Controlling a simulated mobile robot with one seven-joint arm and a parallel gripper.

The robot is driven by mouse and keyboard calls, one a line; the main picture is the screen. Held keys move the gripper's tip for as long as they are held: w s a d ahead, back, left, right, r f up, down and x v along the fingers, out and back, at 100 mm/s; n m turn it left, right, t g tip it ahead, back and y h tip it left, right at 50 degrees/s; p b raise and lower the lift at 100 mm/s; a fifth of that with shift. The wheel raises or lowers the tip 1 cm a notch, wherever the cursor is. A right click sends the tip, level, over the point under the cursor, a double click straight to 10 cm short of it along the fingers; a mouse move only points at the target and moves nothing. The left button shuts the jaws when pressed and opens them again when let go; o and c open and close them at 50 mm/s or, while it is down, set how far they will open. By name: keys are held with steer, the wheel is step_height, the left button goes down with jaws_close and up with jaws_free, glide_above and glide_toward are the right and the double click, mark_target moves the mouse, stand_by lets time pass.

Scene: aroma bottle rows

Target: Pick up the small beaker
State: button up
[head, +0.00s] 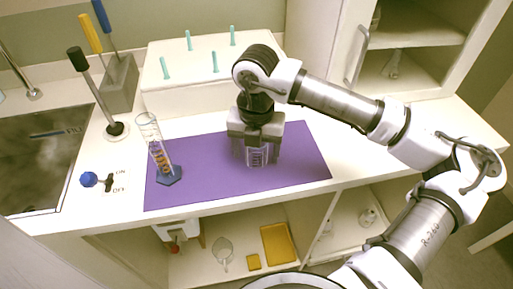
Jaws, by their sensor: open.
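The small beaker (257,157) is a clear glass vessel standing on the purple mat (215,190). My gripper (257,150) comes down over it from above, with its fingers pointing down around the beaker's sides. The gripper is open. Its body and fingers hide the upper part of the beaker, and I cannot tell whether the fingers touch the glass.
A graduated cylinder (157,150) on a blue base stands on the mat's left part. A white box (205,97) with teal pegs stands behind. The mat's right part is clear.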

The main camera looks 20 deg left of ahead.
steer(key=c, duration=1.1)
steer(key=shift+o, duration=0.2)
steer(key=shift+r, duration=0.1)
